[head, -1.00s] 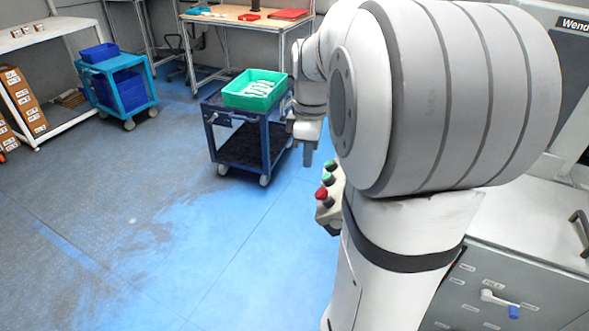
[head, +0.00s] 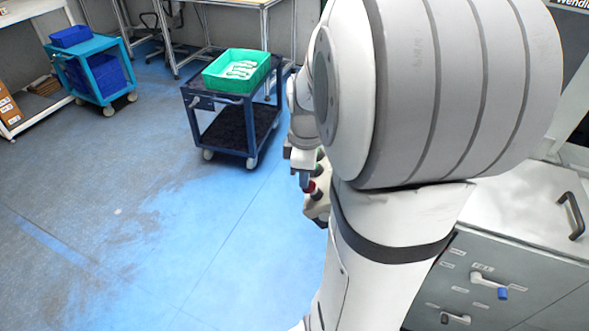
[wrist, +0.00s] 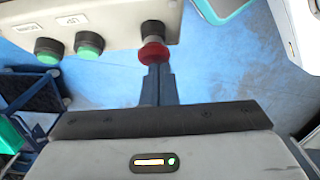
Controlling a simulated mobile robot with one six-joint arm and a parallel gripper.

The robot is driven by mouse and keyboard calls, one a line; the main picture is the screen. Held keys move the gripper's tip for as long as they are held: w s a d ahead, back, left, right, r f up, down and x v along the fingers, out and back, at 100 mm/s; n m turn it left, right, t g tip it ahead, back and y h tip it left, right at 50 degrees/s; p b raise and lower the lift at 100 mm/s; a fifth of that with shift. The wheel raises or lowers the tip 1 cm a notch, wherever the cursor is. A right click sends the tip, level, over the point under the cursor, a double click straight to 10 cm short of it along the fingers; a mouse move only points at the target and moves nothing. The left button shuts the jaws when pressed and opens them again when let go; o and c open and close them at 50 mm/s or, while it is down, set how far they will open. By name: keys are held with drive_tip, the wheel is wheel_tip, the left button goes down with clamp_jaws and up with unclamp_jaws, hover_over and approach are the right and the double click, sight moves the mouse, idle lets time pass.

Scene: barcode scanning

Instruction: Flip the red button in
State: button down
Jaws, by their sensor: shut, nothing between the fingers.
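The red button (wrist: 153,50) is a round mushroom knob on a beige control box (wrist: 110,15), seen at the top middle of the wrist view. My gripper (wrist: 159,72) is shut and empty, and its fingertips are at the button's near edge. They overlap the button in the picture; I cannot tell whether they touch it. Two green buttons (wrist: 89,45) sit on the same box to the left. In the head view, my gripper (head: 305,184) covers part of the red button (head: 318,194), and my arm hides much of the box.
A dark blue cart (head: 201,99) bearing a green bin (head: 209,79) with white items stands beyond my arm. A light blue cart (head: 98,45) with blue bins is at the far left. A grey cabinet (head: 545,285) with handles is at right. Blue floor at left is clear.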

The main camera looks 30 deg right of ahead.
drive_tip(key=shift+s+d+f+b, duration=0.2)
drive_tip(key=shift+f+b, duration=0.1)
drive_tip(key=shift+f, duration=0.15)
drive_tip(key=shift+s+d+f+b, duration=0.15)
drive_tip(key=shift+d+f+b, duration=0.1)
drive_tip(key=shift+f, duration=0.15)
drive_tip(key=shift+s+a, duration=0.15)
drive_tip(key=shift+a, duration=0.05)
drive_tip(key=shift+s, duration=0.1)
wheel_tip(320, 180, up, 14)
drive_tip(key=w+a+p, duration=0.2)
drive_tip(key=shift+a, duration=0.3)
drive_tip(key=shift+w, duration=0.15)
